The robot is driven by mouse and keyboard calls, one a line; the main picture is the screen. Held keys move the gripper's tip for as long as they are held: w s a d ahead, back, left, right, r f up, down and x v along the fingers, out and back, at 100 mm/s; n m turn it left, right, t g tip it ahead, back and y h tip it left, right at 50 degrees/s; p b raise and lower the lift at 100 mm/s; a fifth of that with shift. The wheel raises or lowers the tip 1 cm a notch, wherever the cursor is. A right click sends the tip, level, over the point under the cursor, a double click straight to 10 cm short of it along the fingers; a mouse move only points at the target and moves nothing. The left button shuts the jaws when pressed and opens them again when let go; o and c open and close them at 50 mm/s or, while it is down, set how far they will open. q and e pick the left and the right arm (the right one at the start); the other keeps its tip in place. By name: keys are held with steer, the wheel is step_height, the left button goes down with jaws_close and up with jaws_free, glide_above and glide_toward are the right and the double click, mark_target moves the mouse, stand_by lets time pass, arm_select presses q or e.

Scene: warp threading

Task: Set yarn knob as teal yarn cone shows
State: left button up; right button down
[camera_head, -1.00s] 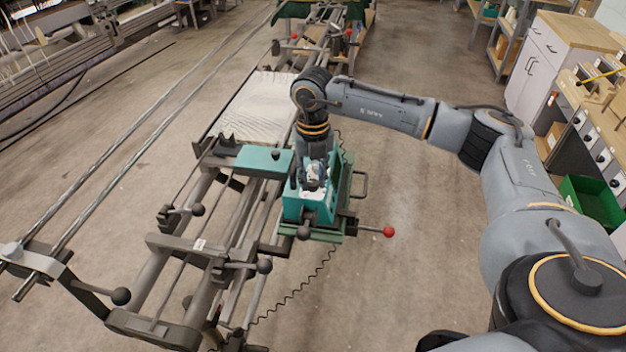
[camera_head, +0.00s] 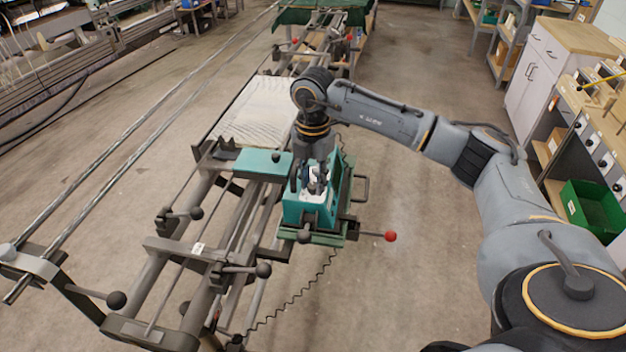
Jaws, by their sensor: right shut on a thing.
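My right gripper (camera_head: 312,190) points down at the teal machine unit (camera_head: 296,212) on the rail frame. Its jaws are shut on a small part at the top of this unit, at the place of the yarn knob. The fingers hide most of that part, so its setting cannot be read. A small light patch shows between the dark fingers. I cannot pick out a teal yarn cone in this view. My left gripper is not in view.
A red-tipped lever (camera_head: 390,236) sticks out right of the unit. Several black-knobbed levers, one a black ball (camera_head: 263,270), stand along the frame. A green bin (camera_head: 594,208) sits by the right workbench. Bare floor lies between.

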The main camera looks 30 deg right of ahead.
mark_target(314, 186)
steer(key=shift+m, duration=0.5)
steer(key=c, duration=1.1)
jaws_free()
steer(key=shift+o, duration=0.2)
steer(key=shift+r, duration=0.1)
steer(key=shift+r, duration=3.95)
steer(key=shift+s+d+f, duration=0.1)
